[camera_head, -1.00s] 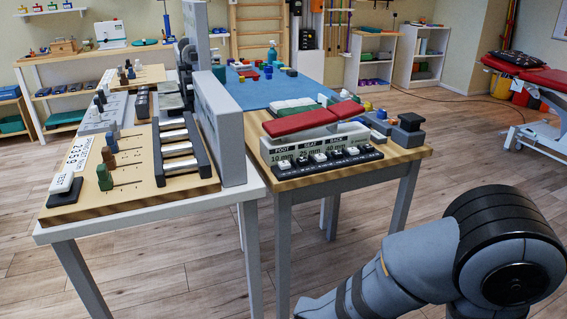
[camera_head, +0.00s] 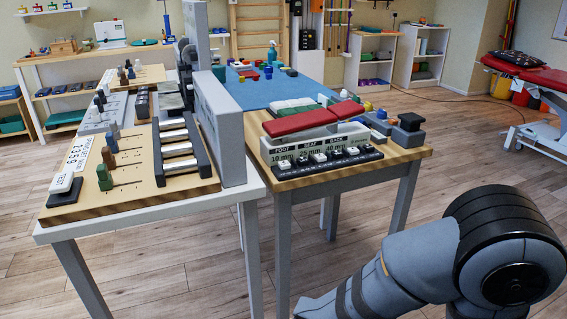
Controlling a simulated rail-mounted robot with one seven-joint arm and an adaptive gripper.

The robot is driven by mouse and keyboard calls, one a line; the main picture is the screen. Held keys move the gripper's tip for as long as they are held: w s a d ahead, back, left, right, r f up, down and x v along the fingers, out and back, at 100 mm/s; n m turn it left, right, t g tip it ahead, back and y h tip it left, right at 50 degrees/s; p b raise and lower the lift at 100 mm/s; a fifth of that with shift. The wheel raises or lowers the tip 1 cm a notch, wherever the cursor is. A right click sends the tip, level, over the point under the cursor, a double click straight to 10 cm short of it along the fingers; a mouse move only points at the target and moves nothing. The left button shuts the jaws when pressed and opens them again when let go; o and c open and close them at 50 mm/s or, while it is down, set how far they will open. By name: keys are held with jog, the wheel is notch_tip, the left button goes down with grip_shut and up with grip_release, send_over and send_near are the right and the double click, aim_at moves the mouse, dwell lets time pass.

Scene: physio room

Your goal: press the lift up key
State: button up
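A small model couch with a red top (camera_head: 302,121) stands on the wooden board of the right table. Its white front panel (camera_head: 315,143) reads FOOT 10 mm and SEAT 25 mm; a third readout is partly legible. A black key strip (camera_head: 312,165) with several white keys (camera_head: 318,157) runs along the front below these readouts. The key markings are too small to read, so I cannot tell which is the lift up key. My gripper is out of view; only my grey arm shows at the lower right, apart from the table.
The left table holds a wooden panel (camera_head: 135,185) with sliders, a TEST key (camera_head: 65,185) and a tall grey upright block (camera_head: 218,130) close left of the key strip. A dark grey block (camera_head: 408,130) sits right of the couch. The floor (camera_head: 480,150) at right is clear.

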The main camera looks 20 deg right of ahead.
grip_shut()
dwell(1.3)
